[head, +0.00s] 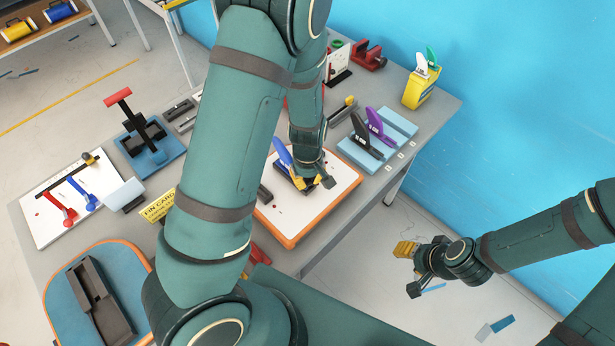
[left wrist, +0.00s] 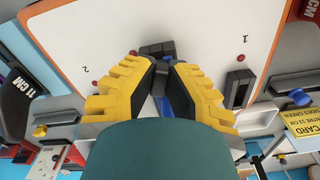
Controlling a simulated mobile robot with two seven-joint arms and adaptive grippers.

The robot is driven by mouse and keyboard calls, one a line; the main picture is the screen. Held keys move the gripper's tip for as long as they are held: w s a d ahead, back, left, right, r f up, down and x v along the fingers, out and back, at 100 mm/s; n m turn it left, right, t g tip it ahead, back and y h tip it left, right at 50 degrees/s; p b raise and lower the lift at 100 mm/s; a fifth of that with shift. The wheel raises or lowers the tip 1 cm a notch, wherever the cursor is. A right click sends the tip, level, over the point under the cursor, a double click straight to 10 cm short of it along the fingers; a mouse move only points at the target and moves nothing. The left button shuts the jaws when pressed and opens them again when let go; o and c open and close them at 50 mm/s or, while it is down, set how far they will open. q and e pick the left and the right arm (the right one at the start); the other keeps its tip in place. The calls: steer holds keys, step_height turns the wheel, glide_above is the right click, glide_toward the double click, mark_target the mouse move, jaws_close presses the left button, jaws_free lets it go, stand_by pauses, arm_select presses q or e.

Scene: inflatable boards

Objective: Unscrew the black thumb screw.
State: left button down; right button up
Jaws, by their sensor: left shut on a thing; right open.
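My left gripper (head: 320,182) is low over the white board with the orange rim (head: 332,205), beside the blue fin (head: 283,152) in its dark base. In the left wrist view its yellow fingers (left wrist: 163,78) are closed around a small dark piece that looks like the black thumb screw (left wrist: 162,76). The fingers and my arm hide most of this piece, and how deep it sits cannot be told. A bit of blue shows below the fingertips in that view. My right gripper (head: 411,268) is open and empty, beyond the table's right edge.
A dark block (left wrist: 237,89) lies on the board near the mark "1". Blue pads with a black fin (head: 362,138) and a purple fin (head: 377,126) stand behind the board. A yellow holder (head: 417,91) stands at the far corner. My left arm hides the table's middle.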

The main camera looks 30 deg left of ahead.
arm_select(q)
steer(key=shift+n+p, duration=0.65)
steer(key=shift+n, duration=1.05)
steer(key=shift+n+p, duration=0.35)
steer(key=shift+n, duration=1.35)
steer(key=shift+w+d+f+n, duration=0.1)
steer(key=shift+n, duration=1.6)
